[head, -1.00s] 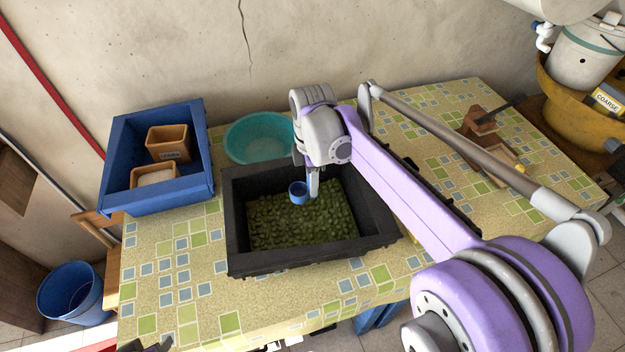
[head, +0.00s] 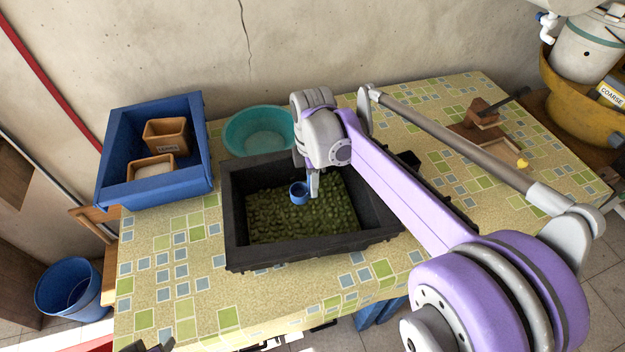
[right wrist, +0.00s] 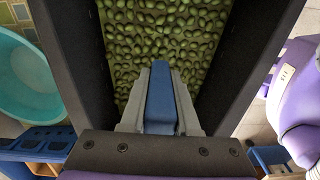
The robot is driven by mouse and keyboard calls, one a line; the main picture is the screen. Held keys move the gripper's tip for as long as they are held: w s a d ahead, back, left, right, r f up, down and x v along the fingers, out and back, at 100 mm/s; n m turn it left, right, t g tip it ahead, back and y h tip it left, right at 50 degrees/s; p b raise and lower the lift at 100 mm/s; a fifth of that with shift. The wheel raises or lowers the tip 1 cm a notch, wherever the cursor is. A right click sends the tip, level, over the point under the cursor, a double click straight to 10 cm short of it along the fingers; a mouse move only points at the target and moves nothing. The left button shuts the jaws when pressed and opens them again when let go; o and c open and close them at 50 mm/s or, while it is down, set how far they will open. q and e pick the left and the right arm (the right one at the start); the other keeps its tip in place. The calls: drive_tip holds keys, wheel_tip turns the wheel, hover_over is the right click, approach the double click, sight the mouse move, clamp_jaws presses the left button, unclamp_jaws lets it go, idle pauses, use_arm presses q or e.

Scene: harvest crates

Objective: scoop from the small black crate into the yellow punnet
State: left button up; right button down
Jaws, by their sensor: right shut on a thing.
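The black crate (head: 238,262) stands on the table and holds a layer of small green olive-like pieces (head: 300,222); they also show in the right wrist view (right wrist: 150,40). My right gripper (head: 314,180) is inside the crate's opening, pointing down. It is shut on the handle of a blue scoop (head: 299,193). The scoop's round cup is at the green pieces, near the crate's middle; I cannot tell how deep it sits. In the right wrist view the blue handle (right wrist: 160,98) lies between the fingers. I cannot make out the yellow punnet; my right arm covers the table right of the crate.
A teal bowl (head: 262,140) stands behind the crate. A blue crate (head: 165,190) with two small wooden boxes is at the left. A wooden board (head: 485,140) with a block lies at the right. The table's front left is clear.

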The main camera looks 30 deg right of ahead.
use_arm(q)
drive_tip(key=shift+f+b, duration=1.7)
drive_tip(key=shift+f, duration=0.4)
use_arm(e)
drive_tip(key=shift+f, duration=2.95)
drive_tip(key=shift+r+p, duration=2)
drive_tip(key=shift+r, duration=0.95)
drive_tip(key=shift+r+p, duration=2)
drive_tip(key=shift+r, duration=1.65)
use_arm(q)
wheel_tip(320, 180, up, 10)
drive_tip(key=w, duration=0.2)
drive_tip(key=shift+w+t, duration=0.15)
drive_tip(key=shift+t, duration=0.15)
drive_tip(key=shift+s, duration=0.2)
use_arm(e)
drive_tip(key=shift+s+f, duration=0.1)
drive_tip(key=shift+f, duration=0.05)
